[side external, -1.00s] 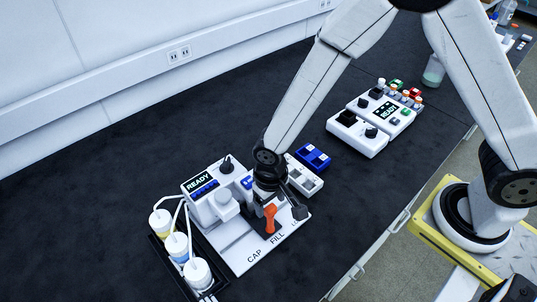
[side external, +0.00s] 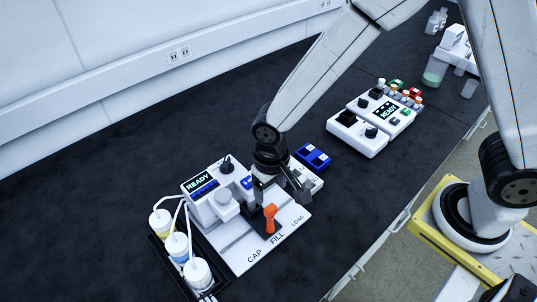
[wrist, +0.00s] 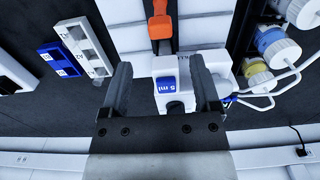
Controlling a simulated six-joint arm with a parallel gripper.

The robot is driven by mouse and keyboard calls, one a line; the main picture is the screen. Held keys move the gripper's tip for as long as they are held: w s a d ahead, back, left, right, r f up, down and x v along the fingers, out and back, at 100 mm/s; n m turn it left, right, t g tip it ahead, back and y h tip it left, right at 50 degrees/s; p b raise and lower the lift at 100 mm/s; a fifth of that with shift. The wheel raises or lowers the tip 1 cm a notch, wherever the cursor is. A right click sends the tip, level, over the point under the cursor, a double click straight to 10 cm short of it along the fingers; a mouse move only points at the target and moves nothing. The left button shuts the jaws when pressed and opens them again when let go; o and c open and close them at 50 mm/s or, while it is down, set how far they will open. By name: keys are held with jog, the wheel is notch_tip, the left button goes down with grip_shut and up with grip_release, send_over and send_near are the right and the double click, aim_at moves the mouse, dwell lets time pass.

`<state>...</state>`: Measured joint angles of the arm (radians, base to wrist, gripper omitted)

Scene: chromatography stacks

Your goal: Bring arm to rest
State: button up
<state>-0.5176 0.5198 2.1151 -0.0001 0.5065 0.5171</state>
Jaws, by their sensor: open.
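My gripper (side external: 280,188) is over the white machine with the READY screen (side external: 198,184), close to its orange lever (side external: 270,218). In the wrist view my gripper (wrist: 164,76) has its two dark fingers wide apart with nothing held between them. The orange lever (wrist: 161,24) stands ahead of the fingers, and a blue block marked 5 ml (wrist: 166,84) shows in the gap between them, apart from both. In the side view the lever stands by the FILL label, with CAP to its left and LOAD to its right. My gripper partly hides the machine's right side.
Capped bottles with tubes (side external: 178,246) stand in a dark tray at left. A blue block (side external: 312,157) and a white rack (wrist: 84,47) lie beside the machine. A second white READY unit (side external: 372,124) with vials is farther back. The left dark bench is clear.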

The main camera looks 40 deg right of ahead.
jog(key=s+d+r+t, duration=0.1)
jog(key=s+d+r, duration=0.1)
jog(key=d, duration=0.7)
jog(key=s+d+r+t, duration=0.1)
jog(key=s+d+r, duration=0.1)
jog(key=d+r, duration=0.3)
jog(key=d, duration=0.4)
jog(key=shift+s+d+r+t, duration=0.2)
jog(key=shift+d+r+t, duration=0.05)
jog(key=shift+d+t, duration=0.05)
jog(key=shift+c, duration=0.2)
dwell(0.5)
